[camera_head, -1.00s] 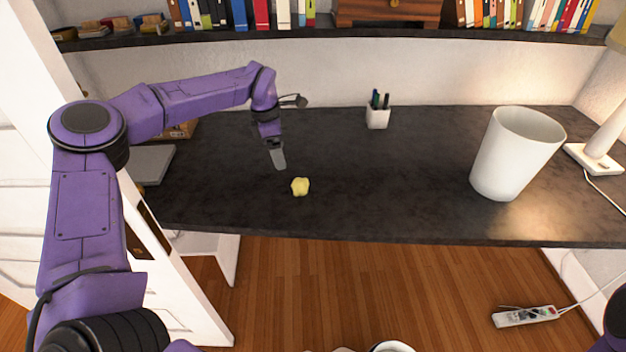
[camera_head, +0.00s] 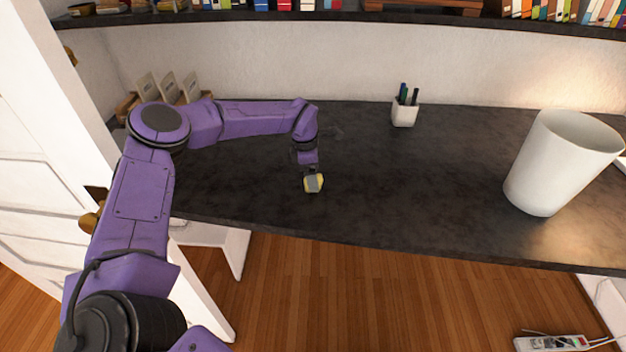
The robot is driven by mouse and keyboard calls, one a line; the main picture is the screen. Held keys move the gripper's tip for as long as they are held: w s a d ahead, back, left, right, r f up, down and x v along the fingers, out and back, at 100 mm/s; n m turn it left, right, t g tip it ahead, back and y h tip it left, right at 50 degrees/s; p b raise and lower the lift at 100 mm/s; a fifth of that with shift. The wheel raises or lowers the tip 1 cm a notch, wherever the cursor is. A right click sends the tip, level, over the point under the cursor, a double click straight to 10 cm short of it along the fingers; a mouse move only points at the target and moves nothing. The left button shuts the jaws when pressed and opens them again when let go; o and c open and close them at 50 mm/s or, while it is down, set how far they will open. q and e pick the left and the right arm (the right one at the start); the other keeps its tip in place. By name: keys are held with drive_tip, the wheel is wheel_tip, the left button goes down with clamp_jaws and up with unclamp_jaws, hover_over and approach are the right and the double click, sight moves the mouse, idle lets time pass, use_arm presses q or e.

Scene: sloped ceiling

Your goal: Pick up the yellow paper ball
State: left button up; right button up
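The yellow paper ball (camera_head: 320,184) is on the dark desk, left of the middle of the head view. My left gripper (camera_head: 312,180) points down right over it, and its grey finger covers most of the ball. Yellow shows at the finger's edges. I cannot tell whether the fingers are open around the ball or shut on it. My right gripper is not in view.
The dark desk (camera_head: 430,190) is clear around the ball. A white pen cup (camera_head: 404,114) stands at the back, and a large white bin (camera_head: 560,165) stands at the right. A shelf with books (camera_head: 545,10) runs above the desk.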

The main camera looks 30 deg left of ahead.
use_arm(q)
drive_tip(key=f, duration=0.2)
drive_tip(key=shift+w+d+f, duration=0.1)
drive_tip(key=shift+w+f, duration=0.1)
drive_tip(key=shift+f, duration=0.1)
drive_tip(key=shift+s, duration=0.1)
drive_tip(key=c, duration=1)
drive_tip(key=shift+r, duration=0.1)
